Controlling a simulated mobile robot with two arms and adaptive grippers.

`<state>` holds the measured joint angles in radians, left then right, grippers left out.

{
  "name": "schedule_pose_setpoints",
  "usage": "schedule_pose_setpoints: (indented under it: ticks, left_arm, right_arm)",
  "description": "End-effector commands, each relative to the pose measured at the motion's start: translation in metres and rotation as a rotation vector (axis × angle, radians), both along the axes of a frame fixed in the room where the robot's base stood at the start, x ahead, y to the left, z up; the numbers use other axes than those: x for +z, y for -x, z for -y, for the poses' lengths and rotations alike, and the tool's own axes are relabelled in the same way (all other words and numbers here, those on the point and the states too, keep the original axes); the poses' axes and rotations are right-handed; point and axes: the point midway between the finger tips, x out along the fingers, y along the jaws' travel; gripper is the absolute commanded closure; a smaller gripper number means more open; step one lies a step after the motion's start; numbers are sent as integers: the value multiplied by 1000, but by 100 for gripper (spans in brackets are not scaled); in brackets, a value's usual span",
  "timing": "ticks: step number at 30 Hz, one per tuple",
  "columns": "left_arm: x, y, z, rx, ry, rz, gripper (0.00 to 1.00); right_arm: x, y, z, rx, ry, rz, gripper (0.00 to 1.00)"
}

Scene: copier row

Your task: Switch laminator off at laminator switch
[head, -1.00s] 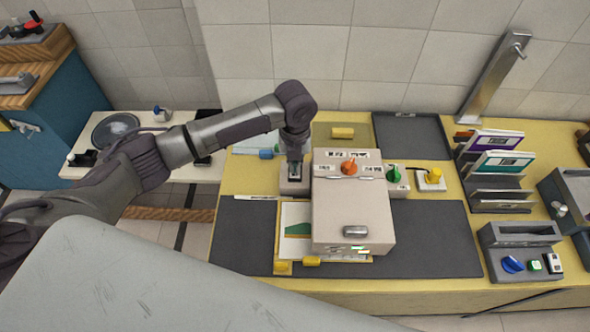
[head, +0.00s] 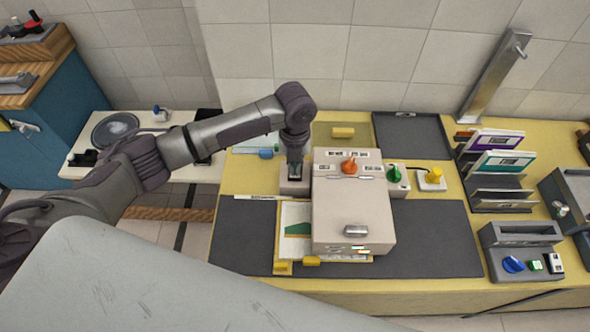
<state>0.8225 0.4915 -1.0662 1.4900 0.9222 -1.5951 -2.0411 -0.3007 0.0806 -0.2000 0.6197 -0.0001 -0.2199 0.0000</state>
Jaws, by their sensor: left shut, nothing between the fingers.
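The laminator appears to be the beige box (head: 352,212) on the dark mat, with an orange knob (head: 350,166) on top and small lit marks on its front. A small grey switch box (head: 294,188) stands against its left side; I cannot tell whether this is the laminator switch or how it is set. My left gripper (head: 295,174) points down, shut and empty, right at the top of this small box. Its fingertips hide the box's middle, and I cannot tell whether they touch it. My right gripper is not in view.
A green knob (head: 394,174) and a yellow knob (head: 434,175) sit right of the beige box. A file rack (head: 497,185) and a grey control unit (head: 520,255) stand farther right. The dark mat (head: 435,235) is bare on its right side.

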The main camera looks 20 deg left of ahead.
Motion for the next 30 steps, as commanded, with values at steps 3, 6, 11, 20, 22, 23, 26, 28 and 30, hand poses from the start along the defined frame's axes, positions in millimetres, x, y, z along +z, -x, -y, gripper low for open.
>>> schedule_pose_setpoints:
  ticks: [3,6,11,20,22,23,26,28,30]
  left_arm:
    - [-3,0,0,0,0,0,100]
    - [-4,0,0,0,0,0,100]
    - [-6,0,0,0,0,0,100]
    - [-11,0,0,-1,0,0,100]
    - [-12,0,0,-1,0,-1,100]
    - [-12,0,0,-1,0,-1,100]
    - [-14,0,0,-1,-1,-1,100]
    - [-15,0,0,-1,-1,-1,100]
    - [-16,0,0,-1,-1,-1,100]
  right_arm:
    - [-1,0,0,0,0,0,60]
    - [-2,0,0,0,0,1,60]
    - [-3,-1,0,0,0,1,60]
    - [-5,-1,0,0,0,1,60]
    - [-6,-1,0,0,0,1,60]
    - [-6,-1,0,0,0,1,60]
    - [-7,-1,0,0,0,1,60]
    - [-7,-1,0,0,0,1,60]
    - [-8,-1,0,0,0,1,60]
